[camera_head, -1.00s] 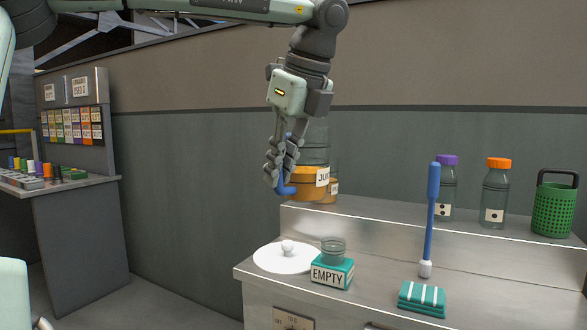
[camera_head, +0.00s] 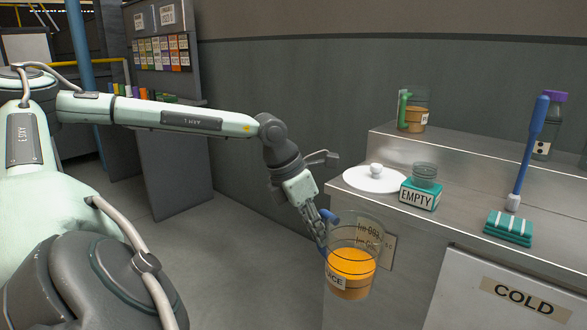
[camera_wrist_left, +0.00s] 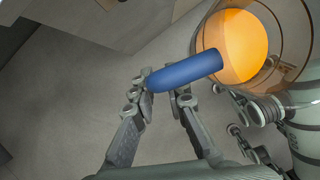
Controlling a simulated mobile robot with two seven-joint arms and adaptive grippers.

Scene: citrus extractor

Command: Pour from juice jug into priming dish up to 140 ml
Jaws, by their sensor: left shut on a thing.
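The juice jug (camera_head: 350,272) is clear with orange juice inside, a white label and a blue handle. My left gripper (camera_head: 324,228) is shut on the handle and holds the jug upright in the air, before the counter's front left corner. In the left wrist view my fingers (camera_wrist_left: 160,88) close around the blue handle, and the jug (camera_wrist_left: 238,48) shows at upper right. A small clear dish (camera_head: 425,173) stands on a teal block labelled EMPTY (camera_head: 420,195), up and right of the jug. It looks empty. My right gripper is not clearly made out; dark jointed parts show in the wrist view.
A white round plate or lid with a knob (camera_head: 372,180) lies left of the block. A green-handled vessel (camera_head: 414,112) stands on the upper shelf. A blue brush (camera_head: 528,150), folded teal cloth (camera_head: 508,228) and purple-capped bottle (camera_head: 548,125) are at right.

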